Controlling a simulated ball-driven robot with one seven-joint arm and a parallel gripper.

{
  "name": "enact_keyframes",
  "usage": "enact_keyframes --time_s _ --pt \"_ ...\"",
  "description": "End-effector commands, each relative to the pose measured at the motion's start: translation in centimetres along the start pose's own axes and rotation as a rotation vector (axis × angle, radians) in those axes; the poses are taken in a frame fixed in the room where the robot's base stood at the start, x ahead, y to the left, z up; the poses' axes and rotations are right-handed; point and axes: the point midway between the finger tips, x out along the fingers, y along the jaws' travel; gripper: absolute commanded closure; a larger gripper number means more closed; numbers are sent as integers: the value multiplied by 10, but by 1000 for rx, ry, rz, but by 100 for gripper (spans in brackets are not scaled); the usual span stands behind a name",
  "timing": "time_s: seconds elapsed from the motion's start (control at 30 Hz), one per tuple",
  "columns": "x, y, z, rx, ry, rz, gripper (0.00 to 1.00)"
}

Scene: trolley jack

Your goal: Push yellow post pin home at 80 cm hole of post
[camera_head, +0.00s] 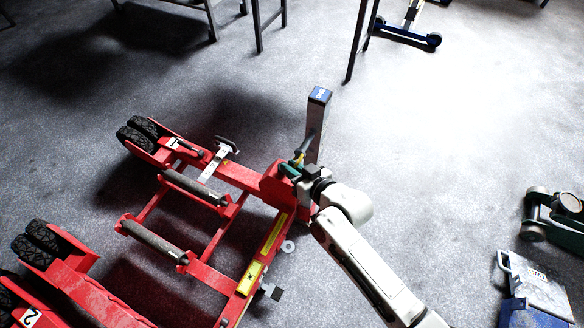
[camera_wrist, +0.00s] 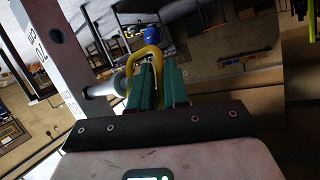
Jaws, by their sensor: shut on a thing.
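The grey upright post (camera_head: 318,130) with a blue cap stands on the red jack frame in the head view. In the wrist view the post (camera_wrist: 42,42) is tilted at the left, with printed marks and one open dark hole. The pin's yellow loop handle (camera_wrist: 150,54) rises by the green fingers of my gripper (camera_wrist: 158,88), which is shut on the pin. A pale metal shaft (camera_wrist: 104,88) reaches left from the fingers to the post's side. I cannot tell how deep it sits. In the head view my gripper (camera_head: 293,169) is beside the post, low down.
The red frame (camera_head: 232,174) has rollers and black wheels (camera_head: 137,132) left of my arm. A dark green jack (camera_head: 556,222) and a blue-grey box (camera_head: 535,285) stand at the right. Table legs (camera_head: 357,40) are behind. Floor right of the post is clear.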

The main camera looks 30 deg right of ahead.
Motion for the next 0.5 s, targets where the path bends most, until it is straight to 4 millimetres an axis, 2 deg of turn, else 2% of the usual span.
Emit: enact_keyframes --time_s 0.5 --pt "5 9 -4 -1 3 2 100"
